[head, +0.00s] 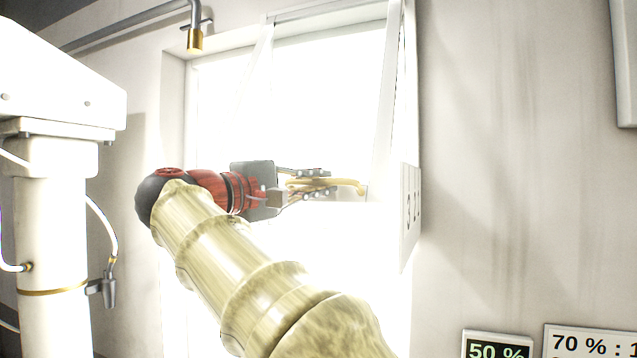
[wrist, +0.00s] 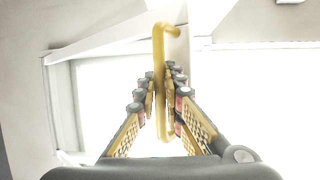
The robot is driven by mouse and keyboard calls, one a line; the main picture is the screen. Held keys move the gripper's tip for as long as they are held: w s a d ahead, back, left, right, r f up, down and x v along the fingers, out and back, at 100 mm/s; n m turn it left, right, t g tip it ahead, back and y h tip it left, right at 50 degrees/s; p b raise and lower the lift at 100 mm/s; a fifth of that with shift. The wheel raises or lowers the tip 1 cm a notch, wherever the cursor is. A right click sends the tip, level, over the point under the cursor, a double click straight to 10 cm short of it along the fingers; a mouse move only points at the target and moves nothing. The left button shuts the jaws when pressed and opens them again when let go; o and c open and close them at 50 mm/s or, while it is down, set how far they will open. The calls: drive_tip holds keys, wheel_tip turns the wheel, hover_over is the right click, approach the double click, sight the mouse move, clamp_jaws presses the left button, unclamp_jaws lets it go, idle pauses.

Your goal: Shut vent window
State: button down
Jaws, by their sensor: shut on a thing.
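The vent window (head: 394,110) is a white-framed sash in the wall opening, and it stands tilted out of its frame. A yellow bar handle (head: 345,184) is on its lower part. My gripper (head: 312,184) reaches the handle from the left in the head view. In the wrist view the handle (wrist: 159,70) runs between the fingers, and my gripper (wrist: 161,105) is shut on it. The glass is washed out by bright light, so how far the window stands open is hard to tell.
A white machine column (head: 50,230) with hoses stands close on the left. A pipe with a brass end (head: 195,40) hangs at the upper left. A white numbered panel (head: 410,210) is right of the handle. Signs (head: 497,346) are at the lower right.

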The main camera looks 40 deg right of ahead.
drive_tip(key=shift+f, duration=0.1)
drive_tip(key=shift+w+d+f+b, duration=0.1)
drive_tip(key=shift+d+f+b, duration=0.1)
drive_tip(key=shift+b, duration=0.1)
drive_tip(key=w+d+f+m+h+b, duration=0.1)
drive_tip(key=w+d+f+b, duration=0.2)
drive_tip(key=d, duration=0.6)
drive_tip(key=w+d+f+m+g+h+b, duration=0.1)
drive_tip(key=w+d+f+h+b, duration=0.1)
drive_tip(key=d, duration=0.8)
drive_tip(key=w+d+f+m+h+b, duration=0.1)
drive_tip(key=w+d+f+b, duration=0.4)
drive_tip(key=d, duration=0.5)
drive_tip(key=shift+w+g+h+b, duration=0.35)
drive_tip(key=shift+w+h, duration=0.35)
drive_tip(key=shift+w, duration=0.3)
drive_tip(key=shift+d+f, duration=0.1)
drive_tip(key=shift+d, duration=0.05)
drive_tip(key=c, duration=2.2)
unclamp_jaws()
drive_tip(key=shift+w+d+f, duration=0.1)
drive_tip(key=shift+d, duration=0.1)
drive_tip(key=shift+o, duration=0.2)
drive_tip(key=shift+a, duration=0.1)
